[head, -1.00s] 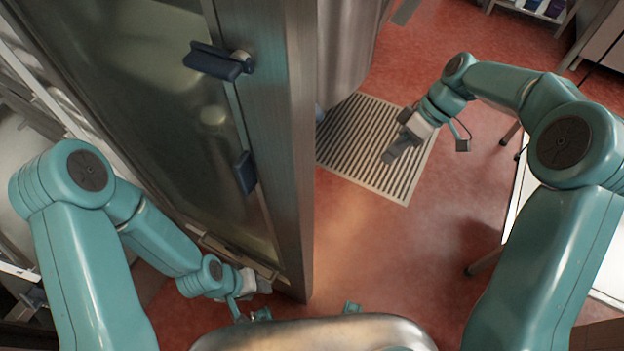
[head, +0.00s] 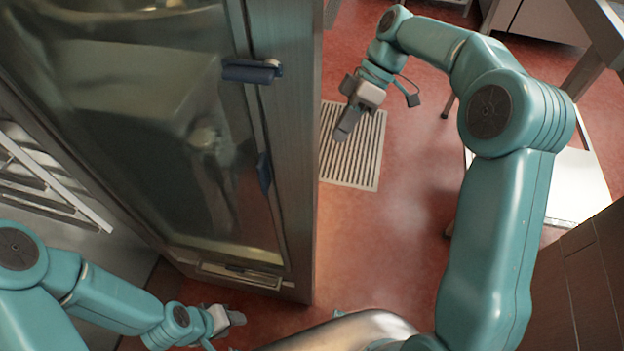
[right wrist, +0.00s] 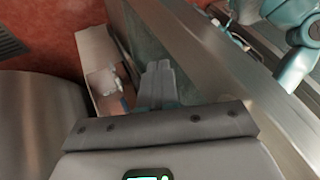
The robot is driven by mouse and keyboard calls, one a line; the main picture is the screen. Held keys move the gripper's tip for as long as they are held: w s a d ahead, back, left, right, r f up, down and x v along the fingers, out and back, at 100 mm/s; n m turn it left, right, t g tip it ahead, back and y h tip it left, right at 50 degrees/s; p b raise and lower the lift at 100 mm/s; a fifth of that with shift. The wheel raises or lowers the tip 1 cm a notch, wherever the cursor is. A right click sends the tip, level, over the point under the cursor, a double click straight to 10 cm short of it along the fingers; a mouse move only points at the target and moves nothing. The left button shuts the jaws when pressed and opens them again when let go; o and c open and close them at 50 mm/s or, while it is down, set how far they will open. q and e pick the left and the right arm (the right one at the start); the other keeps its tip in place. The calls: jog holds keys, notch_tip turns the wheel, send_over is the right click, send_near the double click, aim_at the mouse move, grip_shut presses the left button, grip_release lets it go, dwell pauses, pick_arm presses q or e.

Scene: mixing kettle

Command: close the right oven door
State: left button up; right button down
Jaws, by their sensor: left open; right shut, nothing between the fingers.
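The oven door (head: 150,110) is a tall glass panel in a steel frame, standing open on the left of the head view. It has dark blue fittings (head: 250,71) near its free edge. My left gripper (head: 237,318) is open and empty, low beside the bottom of the door. My right gripper (head: 348,124) is shut and empty, above the floor grate to the right of the door's edge. In the right wrist view the shut fingers (right wrist: 158,84) show close to a steel-framed panel (right wrist: 210,65); contact cannot be told.
A floor grate (head: 362,172) lies in the red floor (head: 400,235). Steel racks (head: 50,190) show at the far left. A steel table leg (head: 590,70) and cabinets (head: 540,15) stand at the upper right. The floor right of the door is mostly clear.

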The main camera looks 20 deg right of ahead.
jog(key=s+a+f, duration=0.4)
jog(key=a+f, duration=0.2)
jog(key=f, duration=0.1)
jog(key=shift+s+a+f, duration=0.35)
jog(key=shift+a, duration=0.05)
jog(key=shift+s+a+r, duration=0.1)
jog(key=shift+s, duration=0.1)
